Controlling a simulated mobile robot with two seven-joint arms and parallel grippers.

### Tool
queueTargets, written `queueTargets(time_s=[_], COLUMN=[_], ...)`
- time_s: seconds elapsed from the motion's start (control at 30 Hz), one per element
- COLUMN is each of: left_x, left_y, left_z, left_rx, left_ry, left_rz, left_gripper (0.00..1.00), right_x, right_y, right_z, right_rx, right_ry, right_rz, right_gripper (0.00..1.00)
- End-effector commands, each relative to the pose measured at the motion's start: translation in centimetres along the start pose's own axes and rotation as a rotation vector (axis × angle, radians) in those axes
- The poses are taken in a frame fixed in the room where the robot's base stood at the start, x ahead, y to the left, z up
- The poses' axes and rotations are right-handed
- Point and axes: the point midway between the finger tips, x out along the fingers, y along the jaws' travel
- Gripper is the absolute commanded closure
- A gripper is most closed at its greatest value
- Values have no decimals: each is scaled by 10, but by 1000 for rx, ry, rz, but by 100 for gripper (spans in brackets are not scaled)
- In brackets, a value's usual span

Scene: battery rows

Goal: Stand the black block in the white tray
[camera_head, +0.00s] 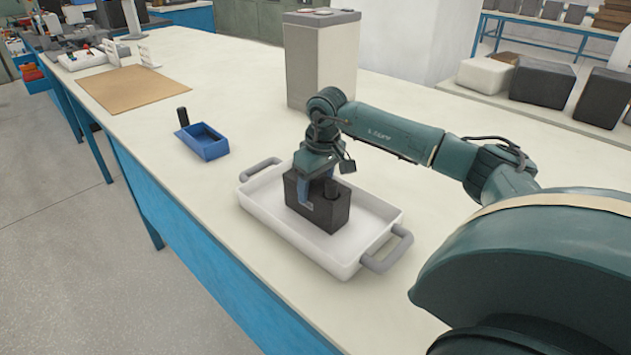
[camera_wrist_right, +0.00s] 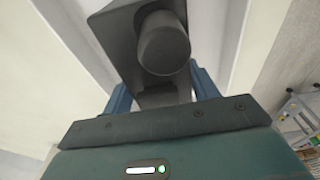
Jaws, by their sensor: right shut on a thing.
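The white tray (camera_head: 284,223) with grey handles lies on the bench. The black block (camera_head: 333,214) is upright within its walls, towards the middle; I cannot tell for sure whether its underside touches the tray floor. My right gripper (camera_head: 315,188) reaches down from above and is shut on the block, a blue finger showing at its side. In the right wrist view the block (camera_wrist_right: 112,30) lies between the blue fingers (camera_wrist_right: 162,92), with a dark round cylinder (camera_wrist_right: 163,45) at its top. The far finger is mostly hidden in the head view. My left gripper is not in view.
A blue open box (camera_head: 205,145) with a small black cylinder (camera_head: 183,117) beside it stands left of the tray. A tall grey case (camera_head: 318,65) stands behind. A brown board (camera_head: 125,88) lies farther left.

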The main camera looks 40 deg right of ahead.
Motion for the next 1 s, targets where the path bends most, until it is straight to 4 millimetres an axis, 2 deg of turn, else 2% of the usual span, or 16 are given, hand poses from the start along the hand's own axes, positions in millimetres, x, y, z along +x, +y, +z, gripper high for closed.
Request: queueTargets(time_s=[0.03, 0.07, 0.3, 0.53, 0.67, 0.77, 1.0], left_x=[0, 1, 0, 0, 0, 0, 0], left_y=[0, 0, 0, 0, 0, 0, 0], left_z=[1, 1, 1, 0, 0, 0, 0], left_rx=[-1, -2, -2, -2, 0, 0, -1], left_ry=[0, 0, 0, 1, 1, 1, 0], left_rz=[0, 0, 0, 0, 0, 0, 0], left_gripper=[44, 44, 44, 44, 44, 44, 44], right_x=[-2, 2, 1, 1, -6, -21, -74], right_y=[1, 0, 0, 0, 0, 1, 1], right_z=[-2, 0, 0, 0, -1, -1, -1], right_rx=[1, 0, 0, 0, 0, 0, 1], right_ry=[9, 0, 0, 0, 3, 4, 6], right_rz=[0, 0, 0, 0, 1, 1, 1], right_gripper=[100, 40, 21, 19, 19, 19, 19])
